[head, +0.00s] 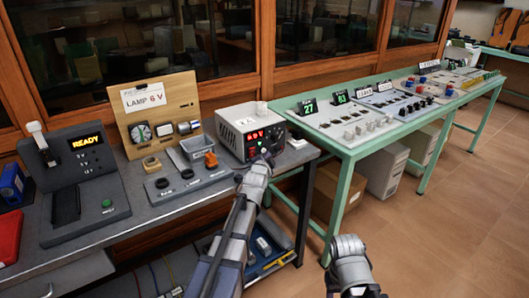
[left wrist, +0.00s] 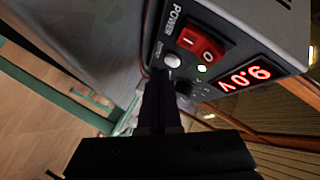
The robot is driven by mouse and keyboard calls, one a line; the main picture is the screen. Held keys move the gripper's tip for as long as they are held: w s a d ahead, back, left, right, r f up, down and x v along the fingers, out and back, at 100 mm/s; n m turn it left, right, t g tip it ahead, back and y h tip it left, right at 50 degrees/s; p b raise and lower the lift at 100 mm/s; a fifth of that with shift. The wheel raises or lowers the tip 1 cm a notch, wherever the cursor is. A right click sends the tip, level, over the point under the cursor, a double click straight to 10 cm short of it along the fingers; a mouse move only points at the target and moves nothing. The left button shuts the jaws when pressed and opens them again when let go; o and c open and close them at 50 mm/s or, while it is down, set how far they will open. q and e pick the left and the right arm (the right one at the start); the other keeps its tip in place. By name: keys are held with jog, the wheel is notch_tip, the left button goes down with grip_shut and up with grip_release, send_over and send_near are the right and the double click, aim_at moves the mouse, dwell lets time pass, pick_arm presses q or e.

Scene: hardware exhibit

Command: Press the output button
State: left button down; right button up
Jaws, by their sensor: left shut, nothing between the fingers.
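The power supply (head: 250,130) is a grey box with a dark front panel on the left bench, its red display lit. In the left wrist view its panel (left wrist: 235,35) appears turned over, with a red power rocker (left wrist: 201,46), a lit display, a small green light (left wrist: 202,69) and a dark knob (left wrist: 187,88). The output button (left wrist: 172,60) is a small pale round button beside a small label. My left gripper (head: 264,160) is shut and empty at the panel; its fingertips (left wrist: 161,74) are very close to the button. Contact cannot be told.
A small grey tray (head: 198,147) and a strip with dark round parts (head: 187,180) lie left of the supply. A "LAMP 6 V" board (head: 150,115) stands behind them. A station reading "READY" (head: 85,180) stands farther left. A green-framed console (head: 370,115) extends right.

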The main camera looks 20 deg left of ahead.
pick_arm(q)
jog(key=s+d, duration=0.3)
jog(key=d, duration=0.1)
jog(key=shift+s+d, duration=0.35)
dwell(2.2)
